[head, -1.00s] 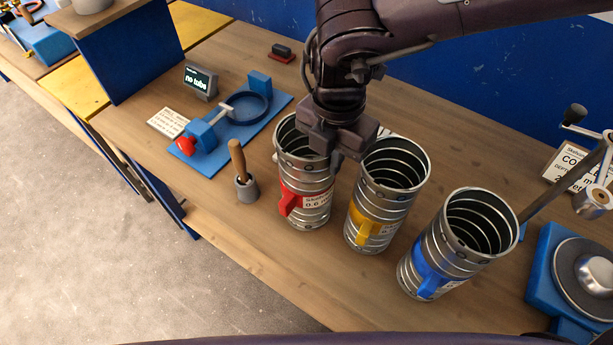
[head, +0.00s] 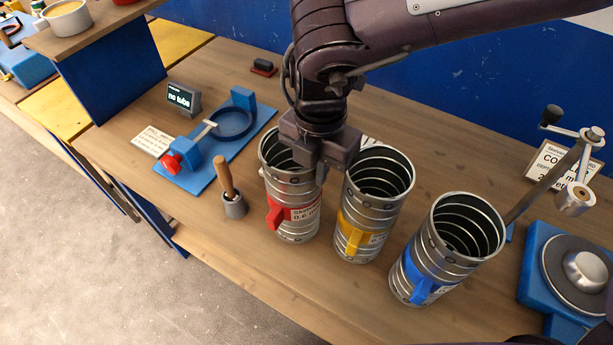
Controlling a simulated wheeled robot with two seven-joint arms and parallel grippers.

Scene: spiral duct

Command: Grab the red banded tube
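The red banded tube (head: 291,215) stands upright on the wooden bench, a ribbed metal cylinder with a red band, a red tab and a white label. My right gripper (head: 320,171) points down at the right side of its rim. One finger lies along the tube's right wall; the other is hidden, so I cannot tell whether they are shut on it. A yellow banded tube (head: 354,231) stands close to its right. A blue banded tube (head: 426,277) stands further right. My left gripper is not in view.
A wooden-handled tool sits in a grey cup (head: 235,205) left of the red tube. A blue fixture (head: 205,172) with a ring and a "no tube" display (head: 184,99) are behind it. A blue turntable device (head: 539,266) and a crank (head: 578,134) are at the right.

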